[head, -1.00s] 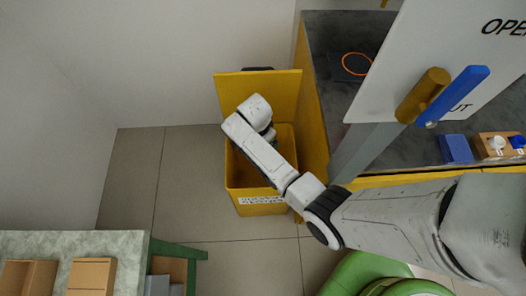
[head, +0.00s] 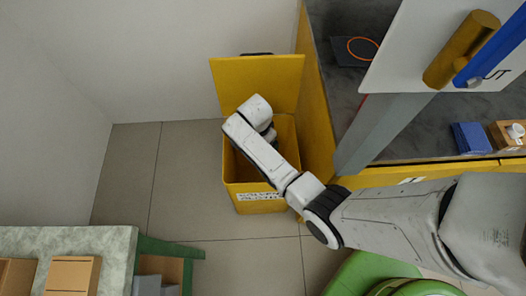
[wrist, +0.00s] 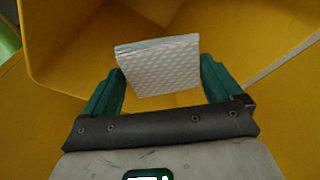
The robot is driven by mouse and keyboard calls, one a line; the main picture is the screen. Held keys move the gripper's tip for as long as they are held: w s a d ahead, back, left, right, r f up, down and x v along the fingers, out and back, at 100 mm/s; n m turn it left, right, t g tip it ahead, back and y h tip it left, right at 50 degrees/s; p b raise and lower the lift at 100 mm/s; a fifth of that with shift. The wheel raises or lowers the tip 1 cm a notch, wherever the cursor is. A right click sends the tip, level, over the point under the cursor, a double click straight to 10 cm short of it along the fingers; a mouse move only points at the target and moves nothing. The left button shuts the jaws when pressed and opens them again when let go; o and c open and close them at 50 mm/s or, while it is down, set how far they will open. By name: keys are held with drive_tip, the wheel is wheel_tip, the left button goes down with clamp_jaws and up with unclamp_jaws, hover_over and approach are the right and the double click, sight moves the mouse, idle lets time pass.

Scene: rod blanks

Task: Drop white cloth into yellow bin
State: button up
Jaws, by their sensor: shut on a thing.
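The yellow bin (head: 230,173) stands on the floor with its lid (head: 258,84) raised against the wall side. Its yellow walls also fill much of the wrist view (wrist: 225,35). In the wrist view, my gripper (wrist: 161,80) is shut on the white cloth (wrist: 160,62), a folded, quilted square held between two green fingers. The cloth is over or within the bin's mouth; the exact depth is hard to tell. In the head view my arm's end is over the bin, and the fingers and cloth are hidden behind it.
A dark-topped yellow bench (head: 405,125) stands right of the bin, with a blue block (head: 471,138) on it. A green-framed table with a grey top (head: 100,240) is at lower left. A green rounded thing (head: 360,275) is below. Floor left of the bin is clear.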

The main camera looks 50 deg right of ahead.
drive_tip(key=o, duration=0.7)
drive_tip(key=r, duration=0.3)
drive_tip(key=a+r+p, duration=0.1)
drive_tip(key=r, duration=0.3)
drive_tip(key=r+p, duration=0.1)
drive_tip(key=r, duration=0.2)
drive_tip(key=shift+a+r, duration=0.3)
drive_tip(key=shift+r, duration=0.1)
